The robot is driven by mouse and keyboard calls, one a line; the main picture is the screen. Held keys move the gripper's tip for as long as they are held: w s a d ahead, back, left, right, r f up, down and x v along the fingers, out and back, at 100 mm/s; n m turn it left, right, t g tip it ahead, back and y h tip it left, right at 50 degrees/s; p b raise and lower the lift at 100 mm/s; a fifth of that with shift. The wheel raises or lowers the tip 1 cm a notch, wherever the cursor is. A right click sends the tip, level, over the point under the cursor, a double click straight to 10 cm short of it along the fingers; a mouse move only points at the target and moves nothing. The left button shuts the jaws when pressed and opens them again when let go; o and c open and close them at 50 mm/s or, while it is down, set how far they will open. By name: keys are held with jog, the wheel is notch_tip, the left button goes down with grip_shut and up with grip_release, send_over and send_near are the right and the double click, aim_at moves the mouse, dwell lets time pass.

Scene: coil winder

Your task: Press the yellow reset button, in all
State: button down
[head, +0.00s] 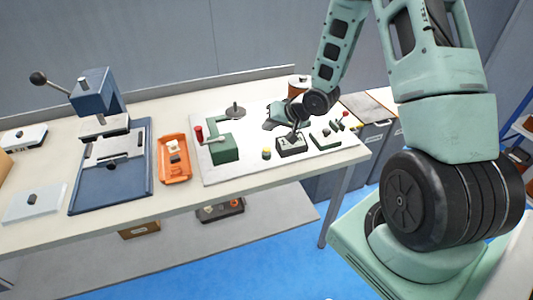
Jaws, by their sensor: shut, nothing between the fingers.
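A small round yellow button (266,153) stands on the pale board (235,173), just left of a small dark box (291,148) with a pale face. My gripper (294,138) points down over this dark box, to the right of the yellow button. Its fingers are shut and empty. The tips are small in the head view, so I cannot tell whether they touch the box. The yellow button is in plain sight and nothing covers it.
A green winder (223,150) with a red-knobbed lever stands left of the button. A green bracket (325,140) is right of the dark box. An orange tray (174,175) and a blue press (96,92) stand farther left. The board's front strip is clear.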

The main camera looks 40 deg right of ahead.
jog(key=b, duration=0.3)
send_over(269, 150)
notch_tip(269, 150, down, 4)
jog(key=shift+f, duration=0.2)
jog(key=shift+d+f+b, duration=0.1)
jog(key=shift+f+b, duration=0.4)
jog(key=shift+f, duration=0.25)
jog(key=shift+f, duration=0.15)
dwell(0.9)
jog(key=shift+f, duration=0.25)
jog(key=shift+f+b, duration=0.45)
jog(key=shift+f, duration=0.05)
dwell(0.8)
jog(key=shift+r, duration=0.1)
jog(key=shift+r+p, duration=0.85)
jog(key=shift+p, duration=0.15)
jog(key=shift+r, duration=0.1)
